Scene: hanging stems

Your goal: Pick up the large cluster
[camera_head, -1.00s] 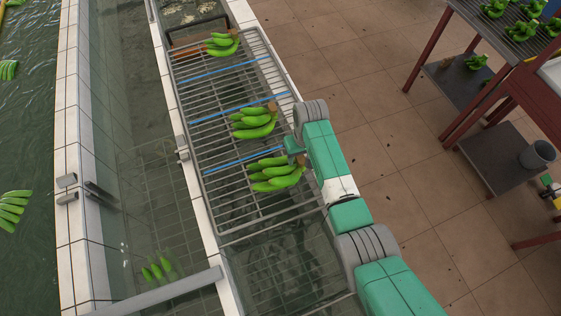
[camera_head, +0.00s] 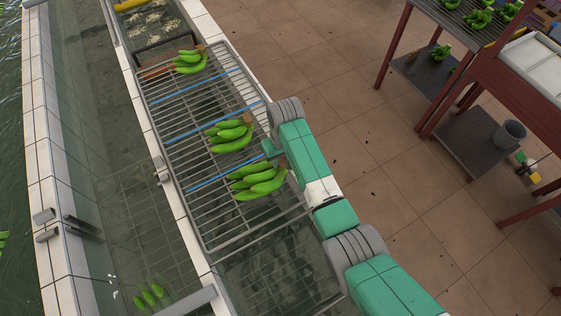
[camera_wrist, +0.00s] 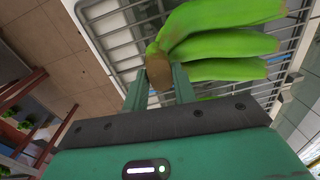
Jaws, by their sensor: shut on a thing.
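The large cluster (camera_head: 258,182) is a bunch of green bananas at the near end of the metal rack in the head view. My gripper (camera_head: 277,158) is shut on its brown stem end, partly hidden by my wrist. In the wrist view my gripper's two fingers (camera_wrist: 158,88) stand either side of the brown stem of the large cluster (camera_wrist: 222,44), and its bananas spread to the right. The cluster appears slightly above the rack bars, but the gap is hard to judge.
The wire rack (camera_head: 215,215) with blue lines spans a water trough. A middle cluster (camera_head: 230,135) lies close behind the held one, and another cluster (camera_head: 190,62) lies at the far end. Red-framed tables (camera_head: 470,140) stand to the right across open tiled floor.

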